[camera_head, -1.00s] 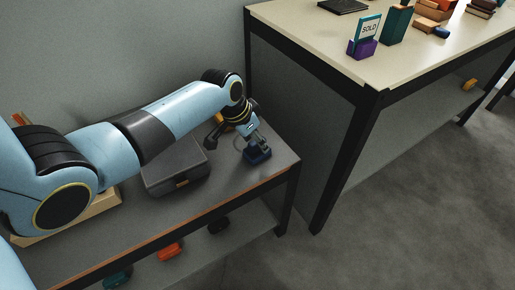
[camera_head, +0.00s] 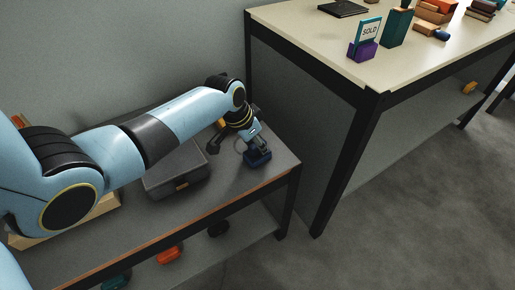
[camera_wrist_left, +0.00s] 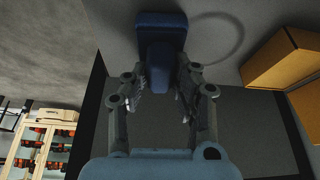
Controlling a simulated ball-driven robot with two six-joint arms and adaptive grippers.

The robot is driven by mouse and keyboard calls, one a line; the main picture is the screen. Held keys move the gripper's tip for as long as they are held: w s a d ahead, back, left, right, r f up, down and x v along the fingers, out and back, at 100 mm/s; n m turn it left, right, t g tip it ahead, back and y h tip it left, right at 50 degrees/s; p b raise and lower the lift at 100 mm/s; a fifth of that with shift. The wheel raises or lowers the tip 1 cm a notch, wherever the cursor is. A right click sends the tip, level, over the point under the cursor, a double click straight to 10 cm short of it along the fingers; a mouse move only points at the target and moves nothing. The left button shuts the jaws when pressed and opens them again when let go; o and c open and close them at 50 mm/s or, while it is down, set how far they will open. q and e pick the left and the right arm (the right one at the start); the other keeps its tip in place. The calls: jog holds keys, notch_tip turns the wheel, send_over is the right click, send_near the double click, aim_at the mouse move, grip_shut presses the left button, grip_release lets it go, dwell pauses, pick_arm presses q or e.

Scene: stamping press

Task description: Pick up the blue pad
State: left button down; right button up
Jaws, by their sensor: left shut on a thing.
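The blue pad (camera_head: 258,158) is a dark blue block with a raised grip, near the right end of the grey bench. My left gripper (camera_head: 257,146) comes down over it from above. In the left wrist view the pad (camera_wrist_left: 161,20) is at the top middle, and its raised part (camera_wrist_left: 160,67) lies between the fingers of my left gripper (camera_wrist_left: 161,88), which are shut on it. The pad is at the bench top; I cannot tell whether it touches. My right gripper is not in view.
A dark grey case (camera_head: 175,173) lies on the bench (camera_head: 237,184), left of the pad. A higher pale table (camera_head: 312,44) stands to the right, with a SOLD sign (camera_head: 369,32) on it. Bare floor (camera_head: 420,190) lies in front.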

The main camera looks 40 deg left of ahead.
aim_at(265, 141)
pick_arm(q)
jog(key=shift+r, duration=0.15)
jog(key=r, duration=0.1)
jog(key=r+p, duration=0.1)
jog(key=r, duration=0.1)
jog(key=r+p, duration=0.1)
jog(key=shift+d+r, duration=0.3)
jog(key=s+d+r+p, duration=0.1)
jog(key=d+r+p, duration=0.1)
jog(key=d+r, duration=0.4)
jog(key=d, duration=0.5)
jog(key=shift+s, duration=0.35)
jog(key=c, duration=1.7)
grip_release()
grip_shut()
